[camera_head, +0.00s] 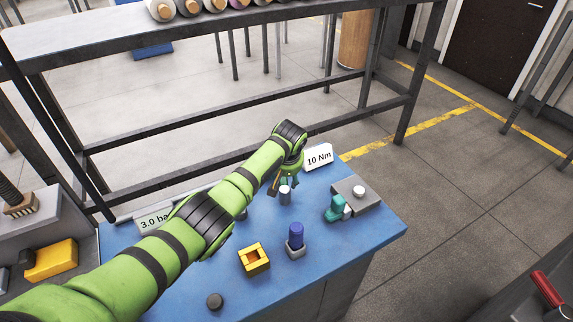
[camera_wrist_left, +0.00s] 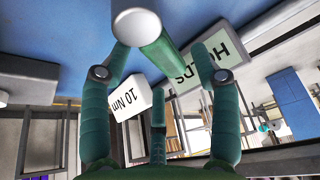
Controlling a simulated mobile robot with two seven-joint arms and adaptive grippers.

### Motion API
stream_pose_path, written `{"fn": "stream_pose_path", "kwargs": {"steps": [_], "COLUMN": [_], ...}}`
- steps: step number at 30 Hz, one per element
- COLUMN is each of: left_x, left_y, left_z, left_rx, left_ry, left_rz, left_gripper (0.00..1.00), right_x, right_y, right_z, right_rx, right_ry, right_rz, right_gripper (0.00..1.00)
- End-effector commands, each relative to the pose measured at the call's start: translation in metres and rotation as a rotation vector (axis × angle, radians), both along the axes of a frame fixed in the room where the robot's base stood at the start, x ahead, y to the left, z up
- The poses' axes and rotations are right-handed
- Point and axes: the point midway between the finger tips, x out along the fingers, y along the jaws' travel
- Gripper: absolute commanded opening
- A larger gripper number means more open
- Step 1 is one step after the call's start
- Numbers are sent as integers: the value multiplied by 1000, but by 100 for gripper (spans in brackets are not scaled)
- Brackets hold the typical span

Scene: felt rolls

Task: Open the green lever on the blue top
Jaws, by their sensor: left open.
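The green lever (camera_wrist_left: 163,50) shows in the left wrist view as a short bar running out from a round white cap (camera_wrist_left: 136,27). In the head view the matching silver post (camera_head: 285,195) stands on the blue top (camera_head: 325,250); the lever there cannot be told from my green fingers. My left gripper (camera_head: 288,180) is just above and behind this post. In the wrist view its open fingers (camera_wrist_left: 160,62) lie on both sides of the lever, with the third finger below it. Whether any finger touches the lever cannot be told. My right gripper is not in view.
A teal part (camera_head: 336,208) by a grey block with a white knob (camera_head: 359,190) stands to the right. A blue-capped post (camera_head: 296,238), yellow block (camera_head: 254,260) and dark knob (camera_head: 215,300) stand nearer. The "10 Nm" sign (camera_head: 319,156) stands behind; a "HOLDS" sign (camera_wrist_left: 240,35) shows too.

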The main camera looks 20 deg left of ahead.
Motion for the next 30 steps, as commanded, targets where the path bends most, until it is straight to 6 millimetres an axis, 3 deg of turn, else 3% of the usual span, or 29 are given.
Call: {"fn": "stream_pose_path", "kwargs": {"steps": [18, 30], "left_x": [-35, -40], "left_y": [-14, -16], "left_z": [91, 103], "left_rx": [-1, 1], "left_ry": [-1, 0], "left_rz": [1, 1], "left_gripper": [62, 62], "right_x": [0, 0], "right_y": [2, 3], "right_z": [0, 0], "right_rx": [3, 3], "right_ry": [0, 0], "right_rz": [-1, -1], "right_gripper": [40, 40]}}
